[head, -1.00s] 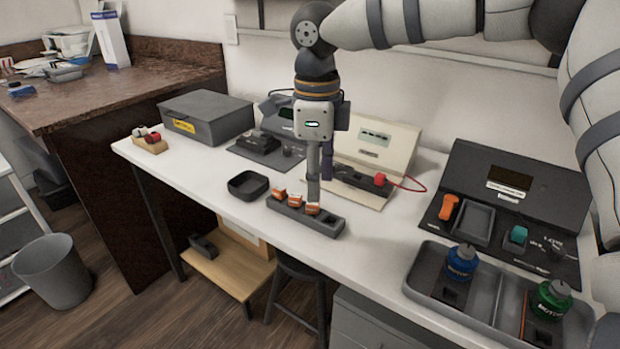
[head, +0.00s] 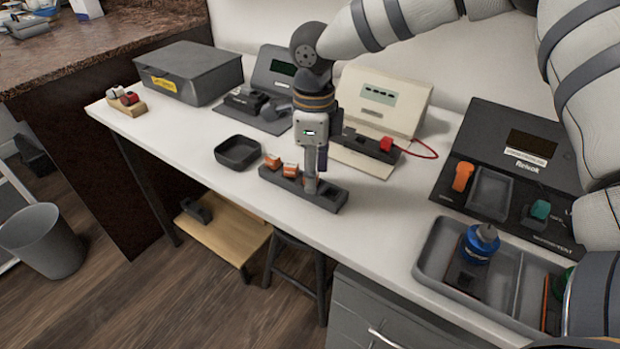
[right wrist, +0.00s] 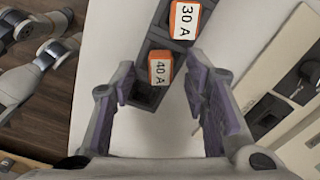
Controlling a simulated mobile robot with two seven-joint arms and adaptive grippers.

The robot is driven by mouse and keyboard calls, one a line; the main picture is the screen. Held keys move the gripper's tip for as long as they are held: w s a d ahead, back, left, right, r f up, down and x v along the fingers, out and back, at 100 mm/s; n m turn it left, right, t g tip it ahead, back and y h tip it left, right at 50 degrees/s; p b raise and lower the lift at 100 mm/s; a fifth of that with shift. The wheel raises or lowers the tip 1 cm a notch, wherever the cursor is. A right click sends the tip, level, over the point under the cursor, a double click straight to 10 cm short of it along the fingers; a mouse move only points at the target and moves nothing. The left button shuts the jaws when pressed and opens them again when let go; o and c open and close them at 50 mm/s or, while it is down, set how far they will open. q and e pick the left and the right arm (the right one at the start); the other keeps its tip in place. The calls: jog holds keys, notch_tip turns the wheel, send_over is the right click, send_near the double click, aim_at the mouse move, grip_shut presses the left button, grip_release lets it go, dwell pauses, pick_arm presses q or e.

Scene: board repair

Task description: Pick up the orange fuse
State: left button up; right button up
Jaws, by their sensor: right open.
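Orange fuses with white faces stand in a dark grey holder (head: 330,200) on the white bench: one at the left end (head: 272,161) and one beside it (head: 290,170). In the right wrist view a fuse marked 40 A (right wrist: 160,68) shows between the open fingertips, and one marked 30 A (right wrist: 185,20) lies beyond it. My right gripper (head: 311,188) is open, pointing down over the holder, its fingers hiding part of it. In the right wrist view, the gripper (right wrist: 160,78) has a finger on each side; I cannot tell if they touch the fuse. My left gripper is not in view.
An empty dark tray (head: 238,152) sits left of the holder. A cream device (head: 383,100) with a red plug and lead stands behind. A grey divided tray (head: 430,262) holds a blue bottle (head: 480,243) at right. A wooden block (head: 128,106) carries small red and white pieces at far left.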

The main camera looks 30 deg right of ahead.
jog(key=shift+f, duration=0.2)
jog(key=shift+c, duration=0.6)
grip_shut()
jog(key=shift+r, duration=0.1)
